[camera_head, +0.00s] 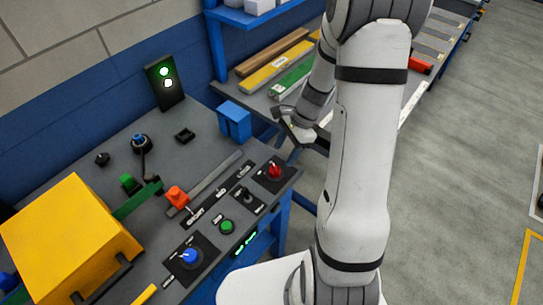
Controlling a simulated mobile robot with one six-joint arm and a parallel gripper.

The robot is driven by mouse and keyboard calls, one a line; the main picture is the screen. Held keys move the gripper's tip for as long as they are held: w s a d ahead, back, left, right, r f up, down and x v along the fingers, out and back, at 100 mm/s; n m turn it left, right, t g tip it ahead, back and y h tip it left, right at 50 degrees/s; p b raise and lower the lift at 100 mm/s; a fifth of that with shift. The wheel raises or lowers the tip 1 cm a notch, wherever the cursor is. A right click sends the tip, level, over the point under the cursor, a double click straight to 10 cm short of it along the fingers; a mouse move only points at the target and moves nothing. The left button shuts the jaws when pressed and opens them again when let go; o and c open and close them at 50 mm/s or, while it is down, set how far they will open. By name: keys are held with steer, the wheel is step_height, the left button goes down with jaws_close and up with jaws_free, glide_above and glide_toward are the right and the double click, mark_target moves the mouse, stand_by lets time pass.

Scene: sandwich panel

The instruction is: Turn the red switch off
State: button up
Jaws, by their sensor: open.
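The red switch (274,171) is a red rotary knob on a dark square plate near the right edge of the grey panel (150,225). Its exact turn angle is too small to tell. My gripper (290,128) is above and beyond the red switch in the picture, close to the blue box and apart from the knob. It is small and partly hidden by my own wrist. It is open, and no held object shows. My white arm fills the right middle of the view and does not cover the red switch.
Near the red switch are a black toggle (247,195), a green button (226,226), a blue knob (190,257) and an orange slider handle (177,197). A blue box (235,121) stands at the panel's back edge. A yellow box (68,240) is at left. A signal light (165,82) glows green and white.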

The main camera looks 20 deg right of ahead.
mark_target(276, 167)
steer(key=x, duration=0.7)
steer(key=shift+a, duration=0.1)
steer(key=shift+c, duration=0.2)
steer(key=c, duration=0.9)
